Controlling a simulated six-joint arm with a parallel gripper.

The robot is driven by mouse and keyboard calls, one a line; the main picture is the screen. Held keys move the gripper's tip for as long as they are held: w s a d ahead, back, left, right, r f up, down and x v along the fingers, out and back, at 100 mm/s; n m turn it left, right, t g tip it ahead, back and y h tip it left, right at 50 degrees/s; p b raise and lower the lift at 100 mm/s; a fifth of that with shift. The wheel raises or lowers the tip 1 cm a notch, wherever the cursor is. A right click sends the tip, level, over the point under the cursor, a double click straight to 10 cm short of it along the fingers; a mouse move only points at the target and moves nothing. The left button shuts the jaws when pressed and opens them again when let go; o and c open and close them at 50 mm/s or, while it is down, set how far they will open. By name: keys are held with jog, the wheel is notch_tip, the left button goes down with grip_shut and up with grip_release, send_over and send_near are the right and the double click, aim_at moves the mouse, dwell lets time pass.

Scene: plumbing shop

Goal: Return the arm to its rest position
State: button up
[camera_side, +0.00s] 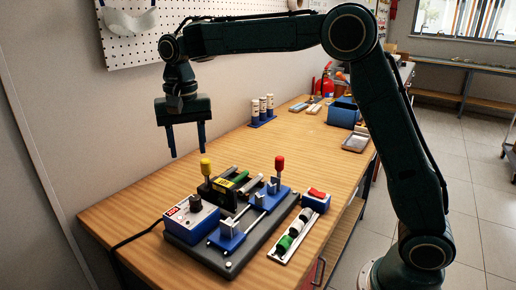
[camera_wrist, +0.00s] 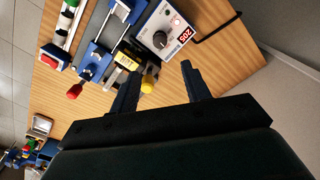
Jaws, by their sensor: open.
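My gripper (camera_side: 187,138) hangs from my dark arm, fingers pointing down, above the left back part of the wooden workbench (camera_side: 205,125). In the wrist view my gripper (camera_wrist: 160,85) shows two dark fingers spread apart with nothing between them. It is open and empty. It is well above the bench and touches nothing there.
A dark base plate (camera_side: 230,258) carries a white and blue control box (camera_side: 191,217), blue clamps (camera_side: 263,200), a yellow knob (camera_side: 206,167) and a red knob (camera_side: 279,164). A tray of fittings (camera_side: 291,236) lies beside it. A blue bin (camera_side: 343,113) stands further back. A pegboard wall (camera_side: 130,35) is behind.

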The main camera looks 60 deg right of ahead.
dwell(0.3)
jog(key=s+d+r+n+t, duration=0.1)
jog(key=s+d+r+n, duration=0.15)
jog(key=s, duration=0.55)
jog(key=s+d+r+n+t, duration=0.1)
jog(key=s+d+r+t, duration=0.15)
jog(key=s, duration=0.45)
jog(key=s+d+f+n+t, duration=0.1)
jog(key=s+f+n, duration=0.1)
jog(key=s, duration=0.6)
jog(key=s+d+f+n+t, duration=0.1)
jog(key=s+f+n, duration=0.1)
jog(key=s, duration=0.5)
jog(key=shift+s+d+f, duration=0.3)
jog(key=shift+s+f, duration=0.05)
jog(key=shift+f, duration=0.25)
